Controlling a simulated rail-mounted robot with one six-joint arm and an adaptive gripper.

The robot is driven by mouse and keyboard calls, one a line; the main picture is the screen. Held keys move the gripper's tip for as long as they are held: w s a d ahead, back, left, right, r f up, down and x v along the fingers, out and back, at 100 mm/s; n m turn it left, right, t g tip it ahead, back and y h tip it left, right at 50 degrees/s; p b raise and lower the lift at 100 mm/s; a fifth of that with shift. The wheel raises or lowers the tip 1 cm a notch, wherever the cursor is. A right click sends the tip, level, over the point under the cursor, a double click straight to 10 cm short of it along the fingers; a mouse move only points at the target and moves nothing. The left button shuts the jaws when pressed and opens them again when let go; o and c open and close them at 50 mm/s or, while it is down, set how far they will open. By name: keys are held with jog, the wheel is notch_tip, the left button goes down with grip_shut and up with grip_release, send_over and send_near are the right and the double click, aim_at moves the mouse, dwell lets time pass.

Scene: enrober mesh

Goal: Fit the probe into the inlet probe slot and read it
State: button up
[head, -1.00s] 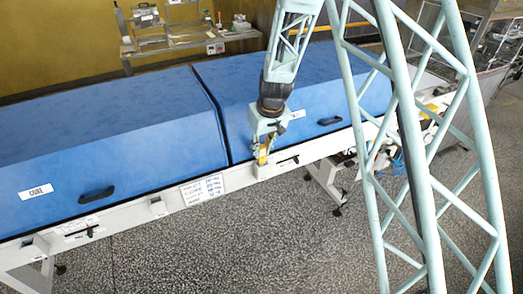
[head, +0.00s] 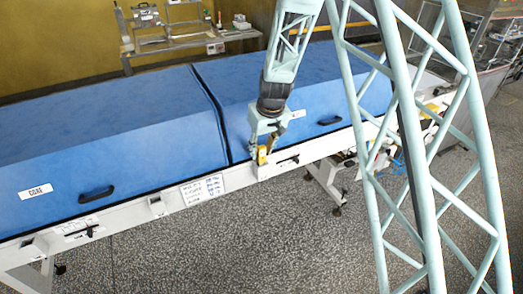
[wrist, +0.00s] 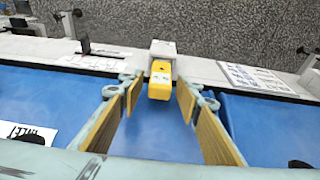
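The yellow probe (wrist: 160,81) stands in a white block (wrist: 163,49) on the machine's white side rail in the wrist view. How deep it sits is hidden. In the head view the probe (head: 262,155) shows just below my fingers, above the same block (head: 263,172). My gripper (wrist: 158,98) is open in the wrist view, with one tan-padded finger on each side of the probe and a gap to both. In the head view my gripper (head: 262,142) is over the rail at the right blue cover. An inlet label (wrist: 28,135) lies at lower left in the wrist view.
Two blue covers (head: 110,130) with black handles run along the machine. A printed sheet (head: 202,190) is on the rail left of the block. A dark latch (head: 288,160) sits right of it. The speckled floor in front is clear.

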jog(key=shift+r, duration=0.15)
jog(key=v, duration=1.1)
jog(key=shift+r, duration=0.4)
jog(key=shift+s+d, duration=0.1)
dwell(0.7)
